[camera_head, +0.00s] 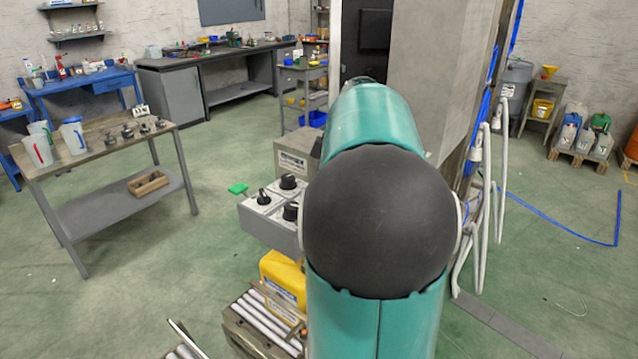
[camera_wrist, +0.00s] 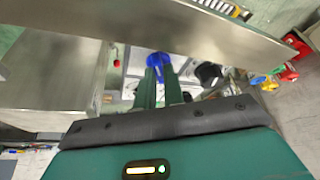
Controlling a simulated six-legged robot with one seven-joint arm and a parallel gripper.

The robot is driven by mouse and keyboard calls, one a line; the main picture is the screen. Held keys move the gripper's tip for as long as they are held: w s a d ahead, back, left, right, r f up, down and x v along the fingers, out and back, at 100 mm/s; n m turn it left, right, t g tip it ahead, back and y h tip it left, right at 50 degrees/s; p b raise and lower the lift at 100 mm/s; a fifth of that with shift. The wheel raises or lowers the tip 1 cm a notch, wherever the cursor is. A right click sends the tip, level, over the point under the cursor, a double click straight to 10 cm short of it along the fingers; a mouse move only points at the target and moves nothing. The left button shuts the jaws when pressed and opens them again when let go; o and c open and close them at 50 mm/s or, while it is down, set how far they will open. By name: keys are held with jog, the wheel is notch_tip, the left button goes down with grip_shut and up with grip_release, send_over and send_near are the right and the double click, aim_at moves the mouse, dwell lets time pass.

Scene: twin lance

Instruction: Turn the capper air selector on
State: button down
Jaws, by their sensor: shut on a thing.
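A grey control box (camera_head: 268,228) with several black knobs on its top, one of them a front-left knob (camera_head: 264,197), stands just left of my arm in the head view. My gripper (camera_wrist: 159,66) shows in the wrist view with its two green fingers shut on a blue knob (camera_wrist: 157,58) on a pale panel. A black knob (camera_wrist: 208,71) sits to the right of the fingers, apart from them. The labels are too small to read, so I cannot tell the selector's marked position. In the head view my arm hides the gripper and the blue knob.
A metal beam (camera_wrist: 70,42) crosses the wrist view close to the fingers. A yellow container (camera_head: 283,277) stands below the box, near a roller conveyor (camera_head: 262,320). A tall grey column (camera_head: 436,75) is behind my arm. A workbench (camera_head: 105,150) stands at left, with open floor between.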

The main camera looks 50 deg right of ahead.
jog(key=c, duration=1.5)
grip_release()
jog(key=v, duration=1.4)
jog(key=shift+f, duration=0.1)
